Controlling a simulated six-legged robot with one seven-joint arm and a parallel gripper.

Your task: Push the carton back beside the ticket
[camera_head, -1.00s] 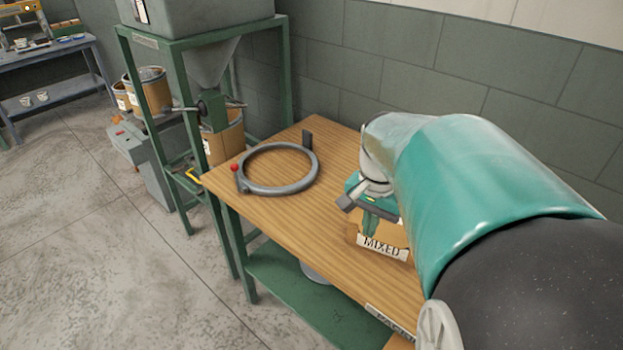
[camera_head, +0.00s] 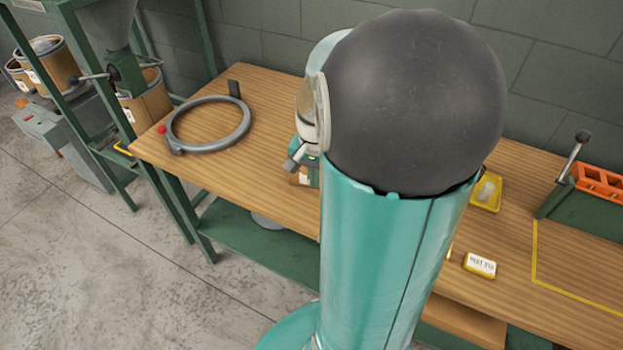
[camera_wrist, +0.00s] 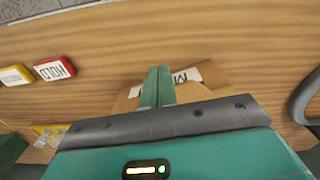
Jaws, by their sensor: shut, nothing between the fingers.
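The brown carton (camera_wrist: 212,74) lies under and beside my fingers in the wrist view. Its white label is partly covered, with an "M" showing. In the head view only a small brown piece of the carton (camera_head: 300,179) shows, and my arm hides the rest. My gripper (camera_wrist: 157,74) is shut and empty, its green fingers over the carton's near part. I cannot tell whether they touch it. A red card marked "HOLD" (camera_wrist: 54,71) and a yellow-edged card (camera_wrist: 15,75) lie to the left. I cannot tell which is the ticket.
A grey ring (camera_head: 172,137) with a red knob stands at the left end of the wooden bench (camera_head: 262,110). A yellow tray (camera_head: 487,194), a yellow-edged block (camera_head: 480,265) and a green fixture with orange parts (camera_head: 600,183) are to the right. Bare wood lies between ring and arm.

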